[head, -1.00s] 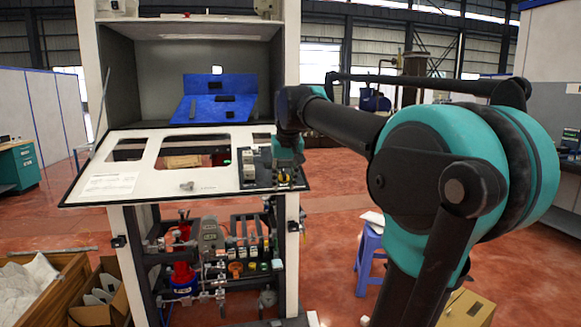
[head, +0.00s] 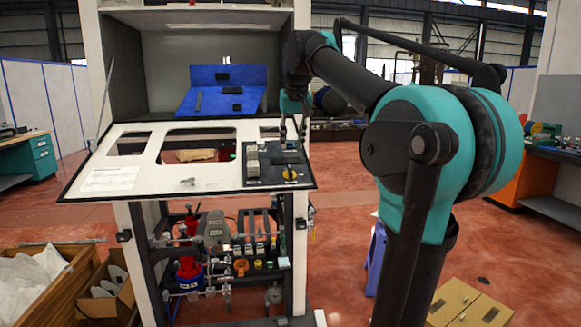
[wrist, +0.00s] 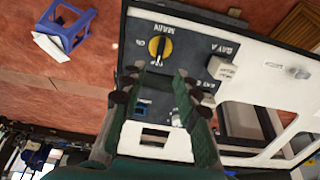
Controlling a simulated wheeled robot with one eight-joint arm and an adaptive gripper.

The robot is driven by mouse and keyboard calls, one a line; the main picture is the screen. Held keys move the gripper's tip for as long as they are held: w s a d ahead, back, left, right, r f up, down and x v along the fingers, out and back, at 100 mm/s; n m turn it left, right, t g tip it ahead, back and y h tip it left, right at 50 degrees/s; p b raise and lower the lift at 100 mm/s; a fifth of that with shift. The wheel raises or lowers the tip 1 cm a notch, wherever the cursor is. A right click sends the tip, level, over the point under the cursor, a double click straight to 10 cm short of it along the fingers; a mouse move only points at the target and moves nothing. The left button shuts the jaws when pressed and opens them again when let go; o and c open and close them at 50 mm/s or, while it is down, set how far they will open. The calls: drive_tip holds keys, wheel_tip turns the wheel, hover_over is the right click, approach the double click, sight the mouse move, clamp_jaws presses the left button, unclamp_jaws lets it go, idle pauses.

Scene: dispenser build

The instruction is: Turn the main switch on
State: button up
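The main switch (wrist: 160,47) is a round yellow knob with a black handle on a dark panel, below the printed word MAIN in the wrist view. Its handle lies along the line towards the OFF mark, with ON to the left. In the head view the main switch (head: 290,174) sits at the right end of the white sloping console. My gripper (wrist: 160,82) is open, its two green fingers apart with nothing between them. In the head view my gripper (head: 291,136) hangs above the panel, clear of the knob.
Light-coloured rocker switches (head: 251,163) stand on the panel left of the knob. A blue stand (head: 225,88) is in the cabinet behind. A blue stool (wrist: 66,25) stands on the floor to the right of the cabinet. Cardboard boxes (head: 468,305) lie at the lower right.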

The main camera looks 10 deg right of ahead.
sight(290, 169)
drive_tip(key=x, duration=1)
drive_tip(key=shift+w+f, duration=0.1)
drive_tip(key=shift+c, duration=0.5)
clamp_jaws()
